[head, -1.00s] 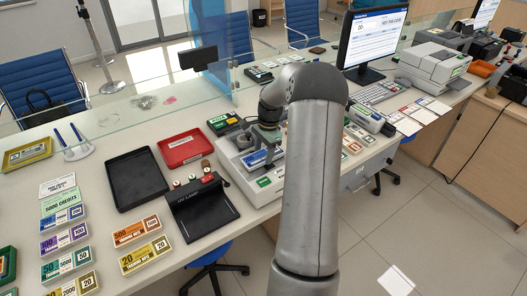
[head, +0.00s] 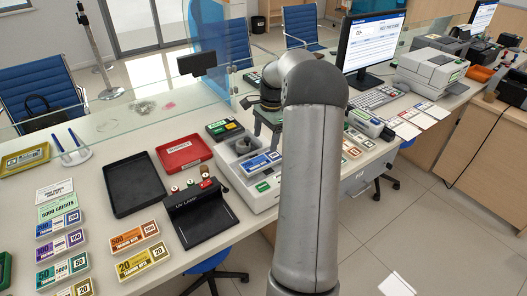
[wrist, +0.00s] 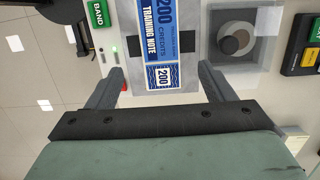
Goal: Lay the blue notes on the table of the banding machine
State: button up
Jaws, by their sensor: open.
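The blue notes (head: 262,163), a pack marked 200, lie flat on the table of the banding machine (head: 236,170). In the wrist view the blue notes (wrist: 163,45) lie across a dark strip on the machine's grey table (wrist: 195,72). My gripper (wrist: 156,74) is open, with one finger on each side of the pack's near end in the picture and clear of it. In the head view my gripper (head: 272,138) is above the machine, partly hidden by my arm.
A black UV lamp stand (head: 203,212), a red tray (head: 184,153) and a black tray (head: 133,183) are left of the machine. Several note packs lie at the counter's left. A glass screen (head: 120,100) runs behind. A monitor (head: 373,42) stands behind right.

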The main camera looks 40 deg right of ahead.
jog(key=s+a+r+n+h, duration=0.1)
jog(key=s+a+r+n, duration=0.2)
jog(key=a, duration=0.5)
jog(key=s+a+r+n, duration=0.2)
jog(key=s+a+n, duration=0.15)
jog(key=a, duration=0.35)
jog(key=s+a+r+n+h, duration=0.1)
jog(key=s+a+r+n, duration=0.25)
jog(key=a, duration=0.45)
jog(key=s+a+f+n, duration=0.3)
jog(key=s+a+n, duration=0.1)
jog(key=s, duration=0.3)
jog(key=s+a+f+n, duration=0.2)
jog(key=s+a+n, duration=0.3)
jog(key=s, duration=0.3)
jog(key=shift+s+a+f, duration=0.3)
jog(key=shift+a+f, duration=0.1)
jog(key=shift+a, duration=0.1)
